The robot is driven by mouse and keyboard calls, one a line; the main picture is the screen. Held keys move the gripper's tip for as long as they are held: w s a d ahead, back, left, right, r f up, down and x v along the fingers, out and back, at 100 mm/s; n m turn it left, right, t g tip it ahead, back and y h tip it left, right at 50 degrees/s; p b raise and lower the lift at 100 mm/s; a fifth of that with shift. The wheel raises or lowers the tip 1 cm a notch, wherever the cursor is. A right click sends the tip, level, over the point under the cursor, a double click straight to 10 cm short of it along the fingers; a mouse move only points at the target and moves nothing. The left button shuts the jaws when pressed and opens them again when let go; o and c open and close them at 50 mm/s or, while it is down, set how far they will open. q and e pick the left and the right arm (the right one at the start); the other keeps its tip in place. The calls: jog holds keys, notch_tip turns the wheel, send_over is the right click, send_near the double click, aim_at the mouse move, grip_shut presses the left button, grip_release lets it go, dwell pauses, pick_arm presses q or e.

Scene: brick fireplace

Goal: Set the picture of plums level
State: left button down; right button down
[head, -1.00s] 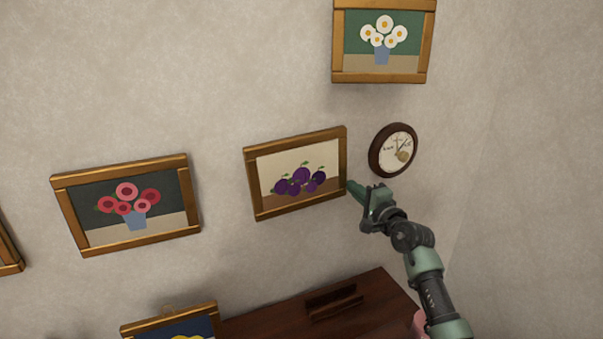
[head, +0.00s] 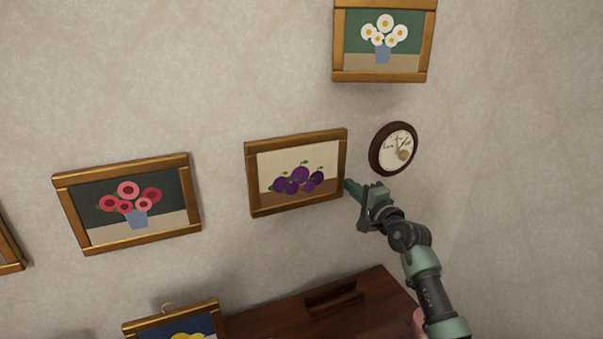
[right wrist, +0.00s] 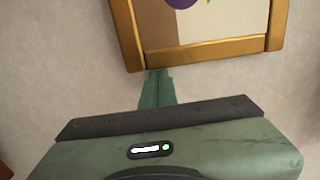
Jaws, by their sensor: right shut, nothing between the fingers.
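The picture of plums (head: 298,211), in a golden-brown wooden frame, hangs on the wall in the middle of the head view. Its edges rise to the right at a slant close to that of the red-flower picture; I cannot tell if it is exactly level. My right gripper (head: 350,188) is shut and empty, its tips at the lower part of the frame's right side. In the right wrist view the shut fingers (right wrist: 157,76) meet the frame's edge (right wrist: 205,51) near a corner; light contact is hard to tell. My left gripper is out of view.
The daisy picture (head: 380,77) is above and the red-flower picture (head: 140,244) left. Below are a dark wooden top (head: 285,317) with a small rack (head: 334,296) and a yellow-and-blue picture (head: 175,313).

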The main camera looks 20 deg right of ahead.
jog(key=shift+d+b, duration=0.6)
jog(key=shift+d, duration=0.35)
jog(key=s+p, duration=0.3)
jog(key=s, duration=0.5)
jog(key=shift+d, duration=0.3)
jog(key=shift+w, duration=0.1)
